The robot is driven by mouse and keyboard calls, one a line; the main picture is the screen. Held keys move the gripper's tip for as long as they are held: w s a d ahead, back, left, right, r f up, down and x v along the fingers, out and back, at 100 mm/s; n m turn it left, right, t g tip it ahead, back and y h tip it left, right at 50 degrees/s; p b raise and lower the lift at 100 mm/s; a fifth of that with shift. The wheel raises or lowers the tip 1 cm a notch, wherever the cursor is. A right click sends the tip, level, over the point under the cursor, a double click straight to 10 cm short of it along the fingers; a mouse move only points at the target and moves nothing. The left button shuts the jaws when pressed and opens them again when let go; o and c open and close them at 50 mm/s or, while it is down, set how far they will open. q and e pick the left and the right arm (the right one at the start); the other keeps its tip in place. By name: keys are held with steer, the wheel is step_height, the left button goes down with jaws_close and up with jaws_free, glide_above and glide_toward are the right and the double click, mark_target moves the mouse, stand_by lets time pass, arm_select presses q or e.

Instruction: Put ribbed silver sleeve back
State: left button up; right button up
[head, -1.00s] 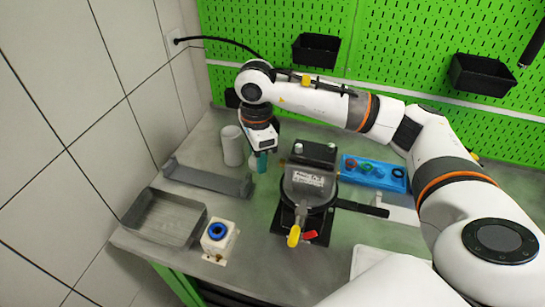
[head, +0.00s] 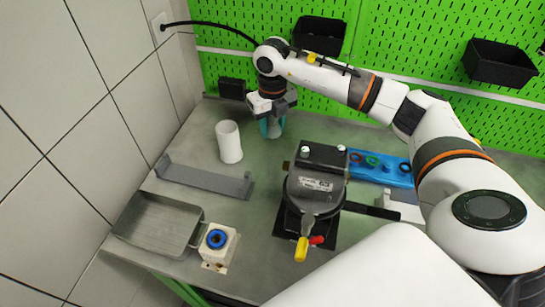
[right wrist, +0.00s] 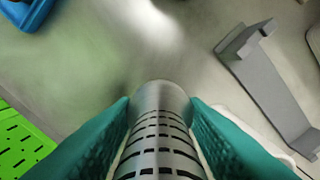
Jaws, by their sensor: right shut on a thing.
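The ribbed silver sleeve (right wrist: 160,125) shows in the right wrist view as a metal cylinder with rows of dark slots. It lies between the two teal fingers of my right gripper (right wrist: 160,135), which is shut on it. In the head view my right gripper (head: 272,126) points down over the back of the bench, behind the pump and right of the white cylinder. The sleeve is mostly hidden there by the fingers. I cannot tell whether its lower end touches the bench. My left gripper is not in view.
A white cylinder (head: 229,142) stands at the back left. A grey bracket (head: 205,177), a grey tray (head: 150,222) and a white block with a blue ring (head: 219,254) lie in front. The dark pump (head: 316,180) stands centrally, with a blue ring tray (head: 390,178) to its right.

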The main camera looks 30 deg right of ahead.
mark_target(273, 159)
steer(key=shift+f, duration=0.4)
step_height(273, 159, down, 9)
steer(key=p, duration=0.3)
steer(key=shift+r, duration=0.15)
steer(key=shift+f+b, duration=0.4)
steer(key=shift+f, duration=0.1)
steer(key=shift+s+f, duration=0.1)
steer(key=shift+f, duration=0.05)
